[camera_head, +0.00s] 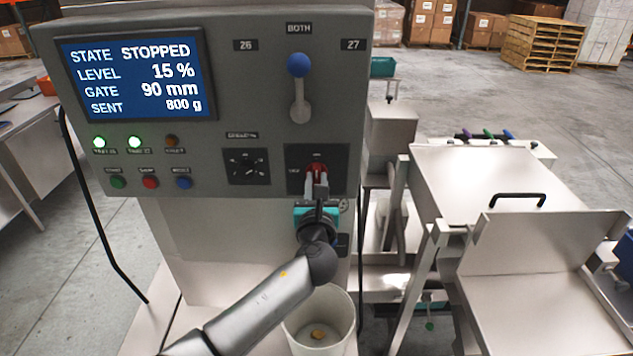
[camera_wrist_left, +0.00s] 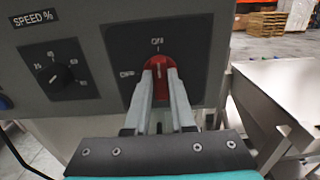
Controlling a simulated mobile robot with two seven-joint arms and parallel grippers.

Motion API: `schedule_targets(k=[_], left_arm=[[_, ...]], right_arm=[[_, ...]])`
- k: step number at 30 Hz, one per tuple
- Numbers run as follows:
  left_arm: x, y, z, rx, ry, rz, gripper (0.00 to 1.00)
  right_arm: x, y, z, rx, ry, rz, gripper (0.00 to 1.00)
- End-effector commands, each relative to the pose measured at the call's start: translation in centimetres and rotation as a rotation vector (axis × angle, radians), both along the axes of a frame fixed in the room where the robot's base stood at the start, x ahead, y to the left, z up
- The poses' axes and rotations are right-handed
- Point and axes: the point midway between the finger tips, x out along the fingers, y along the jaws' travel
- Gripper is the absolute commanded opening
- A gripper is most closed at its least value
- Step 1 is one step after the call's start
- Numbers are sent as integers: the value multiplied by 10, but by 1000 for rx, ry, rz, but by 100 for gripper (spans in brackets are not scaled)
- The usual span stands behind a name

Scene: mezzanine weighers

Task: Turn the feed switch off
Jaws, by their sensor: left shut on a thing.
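The feed switch is a red knob (camera_head: 317,168) on a dark plate at the lower right of the grey control panel (camera_head: 222,118). In the left wrist view the red knob (camera_wrist_left: 159,66) has a light line that looks about upright, toward the label above it; another label, seemingly OFF, is at its left. My left gripper (camera_head: 316,186) is shut on the red knob, one finger on each side. In the left wrist view both fingertips (camera_wrist_left: 160,82) cover its lower sides. My right gripper is not in view.
The screen (camera_head: 137,75) reads STOPPED, level 15 %, gate 90 mm, sent 800 g. A speed dial (camera_head: 247,167) is left of the switch, a blue-knobbed lever (camera_head: 299,68) above. A white bucket (camera_head: 347,318) stands below my arm. Metal hoppers (camera_head: 485,180) stand at the right.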

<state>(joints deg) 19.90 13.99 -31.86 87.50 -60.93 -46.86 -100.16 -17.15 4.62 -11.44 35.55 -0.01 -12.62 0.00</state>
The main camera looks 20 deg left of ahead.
Motion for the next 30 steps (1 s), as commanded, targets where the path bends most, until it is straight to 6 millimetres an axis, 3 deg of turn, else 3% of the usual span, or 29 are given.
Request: schedule_targets(k=[14,30], left_arm=[[0,0,-1,-103,-29,0,0],[-1,3,-4,-565,-162,1,0]], right_arm=[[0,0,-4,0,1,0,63],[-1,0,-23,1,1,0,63]])
